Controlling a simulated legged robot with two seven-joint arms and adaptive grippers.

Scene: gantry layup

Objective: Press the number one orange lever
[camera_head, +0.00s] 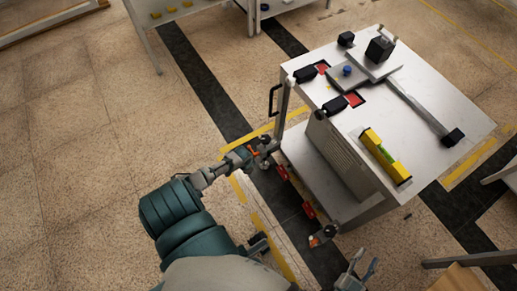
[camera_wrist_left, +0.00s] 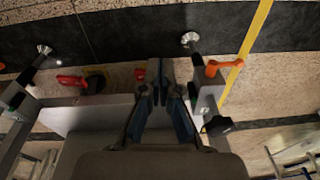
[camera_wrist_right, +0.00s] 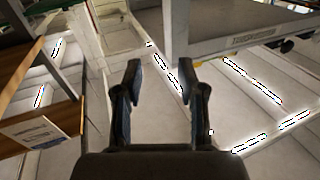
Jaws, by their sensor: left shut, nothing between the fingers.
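The cart (camera_head: 420,95) has a light top, and orange levers sit at its lower corners. One orange lever (camera_head: 252,152) is at the near left corner, right by my left gripper (camera_head: 243,157). It also shows in the left wrist view (camera_wrist_left: 228,68), to the right of the shut, empty fingertips (camera_wrist_left: 160,72) and apart from them. Another orange lever (camera_head: 316,241) is at the near right corner. No number is readable on either lever. My right gripper (camera_head: 357,272), at the bottom edge in the head view, is open and empty in its wrist view (camera_wrist_right: 160,70).
Red pedals (camera_head: 283,173) (camera_head: 309,211) lie low between the corners; a red one also shows in the left wrist view (camera_wrist_left: 70,80). A yellow level (camera_head: 385,155) and black clamps lie on the cart top. A wooden-topped table (camera_head: 458,280) stands at bottom right. Floor at left is clear.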

